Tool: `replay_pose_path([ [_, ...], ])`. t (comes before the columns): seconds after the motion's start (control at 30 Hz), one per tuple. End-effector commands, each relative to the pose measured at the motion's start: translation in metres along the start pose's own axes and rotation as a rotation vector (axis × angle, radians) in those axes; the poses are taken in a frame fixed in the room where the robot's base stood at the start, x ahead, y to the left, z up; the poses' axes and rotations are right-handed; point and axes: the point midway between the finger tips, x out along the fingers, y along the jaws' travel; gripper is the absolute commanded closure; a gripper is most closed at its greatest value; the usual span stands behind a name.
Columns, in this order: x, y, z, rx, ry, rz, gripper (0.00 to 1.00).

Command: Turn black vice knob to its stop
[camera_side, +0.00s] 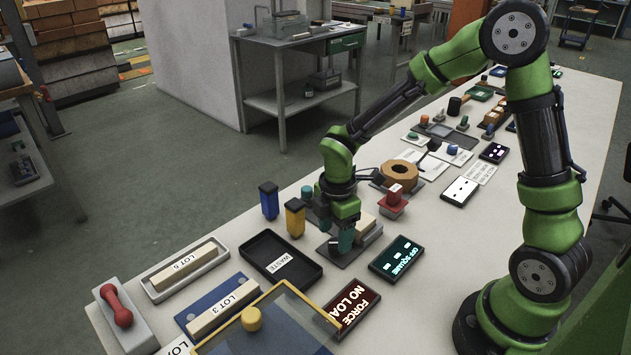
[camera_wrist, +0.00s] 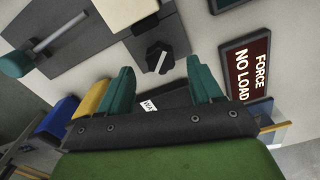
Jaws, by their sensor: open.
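The black vice knob (camera_wrist: 158,60) shows in the wrist view as a lobed black knob with a white line on top. It lies just beyond and between my two teal fingertips, with visible space on both sides. My gripper (camera_wrist: 160,72) is open and empty. In the side view my gripper (camera_side: 340,243) points down at the near end of the grey vice (camera_side: 350,250), and the knob is hidden there. A cream block (camera_wrist: 125,10) sits on the vice; its pale side also shows in the side view (camera_side: 367,224).
A teal-ended lever (camera_wrist: 14,62) sticks out beside the vice. Blue (camera_side: 269,201) and yellow (camera_side: 295,219) blocks stand left of my gripper. The black WASTE tray (camera_side: 250,240), the FORCE NO LOAD display (camera_side: 356,304) and the OFF SQUARE display (camera_side: 397,260) lie close by.

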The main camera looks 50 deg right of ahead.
Motion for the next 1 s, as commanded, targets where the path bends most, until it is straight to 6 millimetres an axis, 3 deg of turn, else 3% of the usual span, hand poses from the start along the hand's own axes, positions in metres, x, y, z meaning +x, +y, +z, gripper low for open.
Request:
replay_pose_path([
  [0.7,-0.146,0.000,0.000,0.005,0.001,0.004,0.35],
  [1.0,-0.136,-0.009,0.005,0.424,0.037,0.026,0.35],
])
